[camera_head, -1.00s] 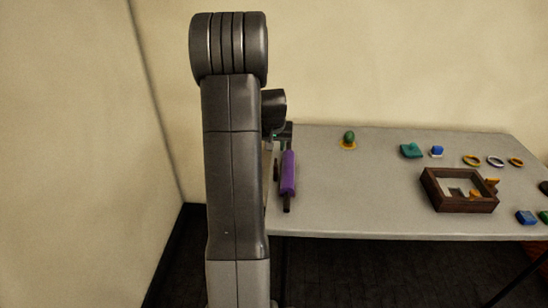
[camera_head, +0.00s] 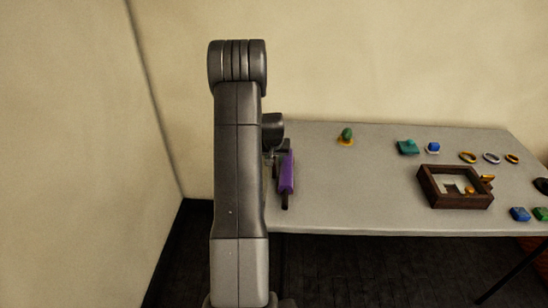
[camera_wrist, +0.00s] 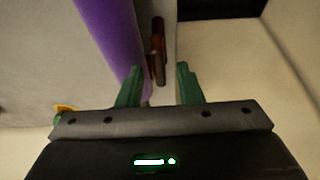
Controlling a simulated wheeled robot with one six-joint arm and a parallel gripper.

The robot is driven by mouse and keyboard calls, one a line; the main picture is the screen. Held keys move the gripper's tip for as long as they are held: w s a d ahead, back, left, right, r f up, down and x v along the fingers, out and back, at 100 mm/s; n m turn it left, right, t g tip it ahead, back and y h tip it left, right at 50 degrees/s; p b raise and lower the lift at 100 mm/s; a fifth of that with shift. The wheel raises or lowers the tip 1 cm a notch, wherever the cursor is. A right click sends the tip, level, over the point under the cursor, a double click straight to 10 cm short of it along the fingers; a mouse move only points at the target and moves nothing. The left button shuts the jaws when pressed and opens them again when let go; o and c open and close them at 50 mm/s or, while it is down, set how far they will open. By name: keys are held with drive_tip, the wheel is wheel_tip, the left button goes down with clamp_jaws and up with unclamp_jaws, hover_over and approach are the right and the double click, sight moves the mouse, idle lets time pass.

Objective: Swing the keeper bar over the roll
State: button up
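The purple roll (camera_head: 287,172) lies at the left end of the table in the head view, with a dark rod end showing at its near side. It also fills the upper left of the wrist view (camera_wrist: 108,35). A thin reddish-brown bar (camera_wrist: 158,45), which looks like the keeper bar, stands beside the roll, apart from it at its far end. My gripper (camera_wrist: 158,84) is open, with its two green fingers spread and the lower end of the bar near the gap between them. Whether they touch it is unclear. In the head view my arm mostly hides the gripper and the bar.
A dark wooden frame box (camera_head: 456,202) stands at the table's right. The table (camera_head: 345,195) is clear between roll and box.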

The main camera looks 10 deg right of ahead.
clamp_jaws()
drive_tip(key=n+b, duration=0.1)
drive_tip(key=n+y+b, duration=0.1)
drive_tip(key=b, duration=0.1)
drive_tip(key=n+b, duration=0.1)
drive_tip(key=n, duration=0.1)
drive_tip(key=shift+d+f+y+b, duration=0.2)
drive_tip(key=shift+f+y+b, duration=0.1)
drive_tip(key=shift+b, duration=0.1)
drive_tip(key=n+y+b, duration=0.1)
drive_tip(key=n+b, duration=0.2)
drive_tip(key=b, duration=0.1)
drive_tip(key=shift+n, duration=0.4)
drive_tip(key=n+y+b, duration=0.1)
drive_tip(key=n, duration=0.1)
drive_tip(key=n+g+y+b, duration=0.1)
drive_tip(key=n+b, duration=0.1)
drive_tip(key=shift+w+d+r+n, duration=0.15)
drive_tip(key=shift+r+n, duration=0.05)
drive_tip(key=shift+n, duration=0.1)
drive_tip(key=n+g, duration=0.1)
drive_tip(key=n, duration=0.1)
drive_tip(key=n+g, duration=0.1)
drive_tip(key=n, duration=0.2)
drive_tip(key=shift+w+r+y+b, duration=0.1)
drive_tip(key=shift+r+y+b, duration=0.05)
drive_tip(key=shift+y+b, duration=0.2)
drive_tip(key=shift+n, duration=0.4)
